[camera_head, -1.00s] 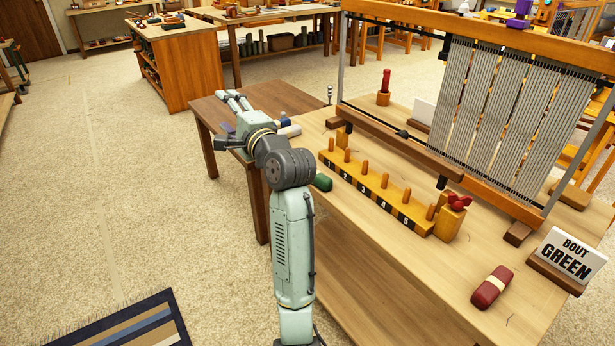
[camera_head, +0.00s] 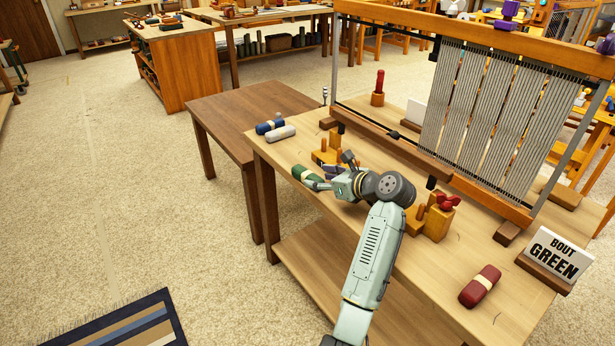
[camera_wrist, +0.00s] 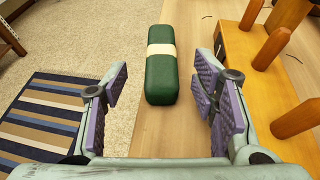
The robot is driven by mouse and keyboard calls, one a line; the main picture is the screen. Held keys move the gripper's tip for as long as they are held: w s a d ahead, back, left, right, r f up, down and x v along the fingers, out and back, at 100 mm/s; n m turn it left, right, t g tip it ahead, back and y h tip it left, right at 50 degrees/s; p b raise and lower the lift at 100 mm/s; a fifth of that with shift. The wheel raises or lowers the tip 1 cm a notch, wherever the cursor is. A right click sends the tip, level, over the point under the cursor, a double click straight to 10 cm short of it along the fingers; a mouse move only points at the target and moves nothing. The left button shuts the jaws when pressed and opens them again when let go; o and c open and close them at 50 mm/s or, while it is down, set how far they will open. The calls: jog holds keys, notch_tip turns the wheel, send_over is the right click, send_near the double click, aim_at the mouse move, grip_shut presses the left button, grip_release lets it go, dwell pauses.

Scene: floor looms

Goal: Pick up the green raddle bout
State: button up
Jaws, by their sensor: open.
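The green raddle bout (camera_wrist: 161,80), a dark green roll with a cream band, lies near the edge of the pale wooden bench. In the head view the green bout (camera_head: 307,177) is just left of my gripper (camera_head: 327,178), which hides part of the bench and rack behind it. In the wrist view my gripper (camera_wrist: 161,108) is open, its purple-padded fingers spread to the left and right of the bout's near end. Nothing is between the pads at the tips except the space before and around the bout. The sign (camera_head: 556,256) reads "BOUT GREEN".
The orange peg rack (camera_wrist: 250,70) stands close to the right of the bout. A red bout (camera_head: 480,287) lies at the front right. Blue (camera_head: 270,126) and grey (camera_head: 281,134) bouts lie at the left. The loom (camera_head: 490,100) stands behind. Carpet lies beyond the bench edge.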

aim_at(309, 173)
jog(key=x, duration=0.3)
jog(key=p+x, duration=0.1)
jog(key=shift+w+a+r, duration=0.15)
jog(key=shift+w+a, duration=0.1)
jog(key=shift+w, duration=0.1)
grip_shut()
dwell(0.4)
jog(key=shift+r, duration=0.1)
